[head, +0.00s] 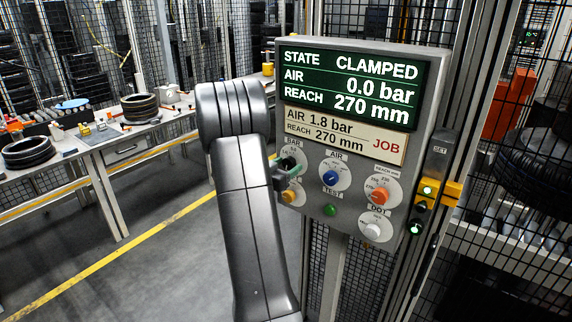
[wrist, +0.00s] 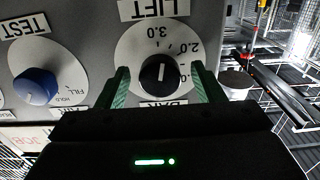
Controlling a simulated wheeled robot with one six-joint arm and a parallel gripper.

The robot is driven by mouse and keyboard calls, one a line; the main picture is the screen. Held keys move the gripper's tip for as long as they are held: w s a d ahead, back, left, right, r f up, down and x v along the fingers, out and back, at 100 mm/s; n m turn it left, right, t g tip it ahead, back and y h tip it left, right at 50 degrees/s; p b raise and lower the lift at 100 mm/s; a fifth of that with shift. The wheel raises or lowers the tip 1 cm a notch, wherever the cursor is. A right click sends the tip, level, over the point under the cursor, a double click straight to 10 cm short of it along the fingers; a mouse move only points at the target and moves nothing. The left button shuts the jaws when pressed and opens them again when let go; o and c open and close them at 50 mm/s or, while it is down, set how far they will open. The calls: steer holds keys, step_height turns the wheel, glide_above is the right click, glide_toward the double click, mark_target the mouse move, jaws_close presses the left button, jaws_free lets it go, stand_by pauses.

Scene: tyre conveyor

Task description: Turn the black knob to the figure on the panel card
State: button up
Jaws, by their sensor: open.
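The black knob (wrist: 159,73) sits on a white dial in the wrist view, its white pointer line near vertical. The figures 3.0 and 2.0 show beside it on the dial. My gripper (wrist: 160,70) is open, with one green finger on each side of the knob and a gap to it on both sides. In the head view my gripper (head: 288,171) partly hides the black knob. The panel card (head: 343,134) reads AIR 1.8 bar, REACH 270 mm, JOB. The screen (head: 350,84) above it reads STATE CLAMPED, AIR 0.0 bar, REACH 270 mm.
A blue knob (head: 331,178), an orange knob (head: 380,195), a white knob (head: 373,231) and a green button (head: 330,209) are close by on the panel. Wire mesh fencing is behind.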

steer(key=shift+w+d, duration=0.1)
steer(key=c, duration=1)
steer(key=shift+o, duration=0.2)
steer(key=shift+f+m+b, duration=0.1)
steer(key=shift+m+b, duration=0.3)
steer(key=shift+b, duration=0.3)
steer(key=shift+f+m+b, duration=0.1)
steer(key=shift+m+b, duration=0.5)
steer(key=shift+b, duration=0.35)
steer(key=m+b, duration=0.2)
steer(key=b, duration=0.1)
steer(key=shift+m, duration=0.3)
steer(key=m+b, duration=0.3)
steer(key=shift+m+b, duration=0.3)
steer(key=shift+b, duration=0.05)
steer(key=shift+r+m+b, duration=0.25)
steer(key=shift+m+b, duration=1.25)
steer(key=shift+m, duration=0.3)
